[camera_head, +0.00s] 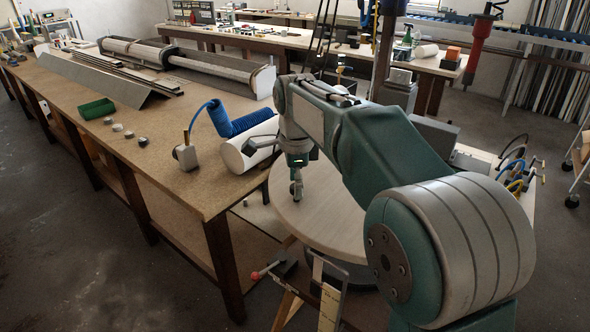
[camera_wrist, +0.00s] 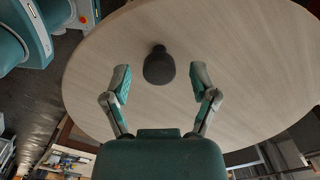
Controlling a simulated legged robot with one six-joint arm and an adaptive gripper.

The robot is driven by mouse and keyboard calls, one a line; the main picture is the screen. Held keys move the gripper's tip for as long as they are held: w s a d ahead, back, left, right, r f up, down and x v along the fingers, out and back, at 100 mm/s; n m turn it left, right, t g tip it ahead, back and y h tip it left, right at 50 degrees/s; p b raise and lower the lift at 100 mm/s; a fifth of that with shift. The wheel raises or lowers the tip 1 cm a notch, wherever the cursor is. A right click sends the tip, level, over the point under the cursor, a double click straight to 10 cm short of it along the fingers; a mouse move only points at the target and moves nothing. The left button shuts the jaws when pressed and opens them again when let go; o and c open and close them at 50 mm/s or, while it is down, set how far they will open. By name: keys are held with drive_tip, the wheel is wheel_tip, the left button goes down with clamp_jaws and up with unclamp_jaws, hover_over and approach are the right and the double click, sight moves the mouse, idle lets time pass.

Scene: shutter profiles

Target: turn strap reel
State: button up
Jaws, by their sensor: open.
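The strap reel is a large round disc with a pale wood-grain face (camera_head: 335,215), lying flat beside the workbench. It also fills most of the wrist view (camera_wrist: 260,65). A dark rounded knob (camera_wrist: 159,66) stands on its face. My gripper (camera_head: 296,186) points down over the reel's left part. In the wrist view my gripper (camera_wrist: 161,80) is open, with one finger on each side of the knob and a visible gap on both sides. Whether the fingertips touch the disc cannot be told. The knob is not clearly visible in the head view.
The long workbench (camera_head: 180,205) runs along the left, close to the reel. A white cylinder (camera_head: 248,150) and a coiled blue hose (camera_head: 238,121) lie near its corner. A red-knobbed lever (camera_head: 270,268) stands in front of the reel. Hoses and fittings (camera_head: 515,175) are at the right.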

wheel_tip(320, 180, up, 11)
drive_tip(key=shift+r, duration=0.2)
drive_tip(key=shift+a, duration=0.1)
drive_tip(key=s+d+f+n+t, duration=0.1)
drive_tip(key=s+d+n+t, duration=0.2)
drive_tip(key=s+d+n, duration=0.7)
drive_tip(key=s+d+f+n+t, duration=0.1)
drive_tip(key=s+d+f+n, duration=0.1)
drive_tip(key=s+d+f, duration=0.2)
drive_tip(key=s+d+f+n+t, duration=0.1)
drive_tip(key=s+d+f+n, duration=0.2)
drive_tip(key=s+d+f, duration=0.2)
drive_tip(key=s+f, duration=0.3)
drive_tip(key=s, duration=0.4)
drive_tip(key=shift+f+n+t, duration=0.25)
drive_tip(key=shift+n+t, duration=0.05)
